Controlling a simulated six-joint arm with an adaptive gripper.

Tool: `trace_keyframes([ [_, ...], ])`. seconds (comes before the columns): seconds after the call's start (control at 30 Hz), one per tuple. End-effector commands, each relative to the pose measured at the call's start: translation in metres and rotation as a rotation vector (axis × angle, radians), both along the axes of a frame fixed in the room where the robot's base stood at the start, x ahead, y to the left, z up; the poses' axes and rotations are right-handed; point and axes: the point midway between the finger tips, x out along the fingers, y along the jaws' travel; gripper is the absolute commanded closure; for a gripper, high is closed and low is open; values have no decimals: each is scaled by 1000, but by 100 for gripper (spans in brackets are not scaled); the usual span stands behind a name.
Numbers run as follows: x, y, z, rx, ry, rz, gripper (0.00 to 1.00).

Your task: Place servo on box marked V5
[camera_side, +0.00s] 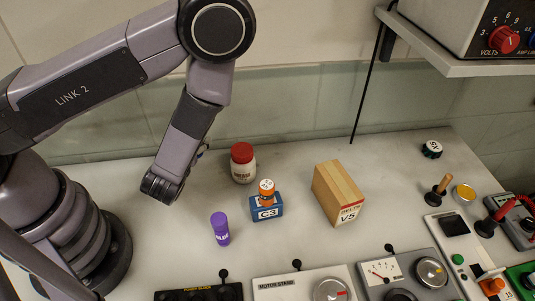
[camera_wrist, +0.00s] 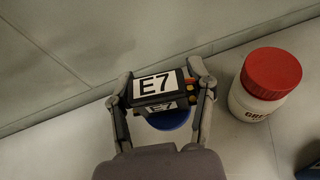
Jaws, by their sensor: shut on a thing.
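The servo (camera_wrist: 155,87), a dark block with a white E7 label and small red and yellow parts at its right end, is between the two fingers of my gripper (camera_wrist: 160,93) in the wrist view. My gripper is shut on it. A round blue part (camera_wrist: 168,121) shows just below the servo; I cannot tell if it belongs to it. In the side view my arm hides nearly all of the gripper and the servo, left of the red-capped jar.
The red-capped jar (camera_side: 243,163) stands close to the right of my gripper in the wrist view (camera_wrist: 264,88). Instrument panels (camera_side: 303,287) line the front; a wall is behind.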

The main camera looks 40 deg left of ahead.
Motion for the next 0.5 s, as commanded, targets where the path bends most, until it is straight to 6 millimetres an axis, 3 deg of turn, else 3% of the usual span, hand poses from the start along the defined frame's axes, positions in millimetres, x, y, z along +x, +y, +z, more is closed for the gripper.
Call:
trace_keyframes([
  [0.17,21,-60,28,-21,1,-149,82],
  [0.27,31,-106,50,-25,5,-270,82],
  [0.4,34,-163,82,-22,4,-427,82],
  [0.5,33,-194,102,-15,0,-516,82],
])
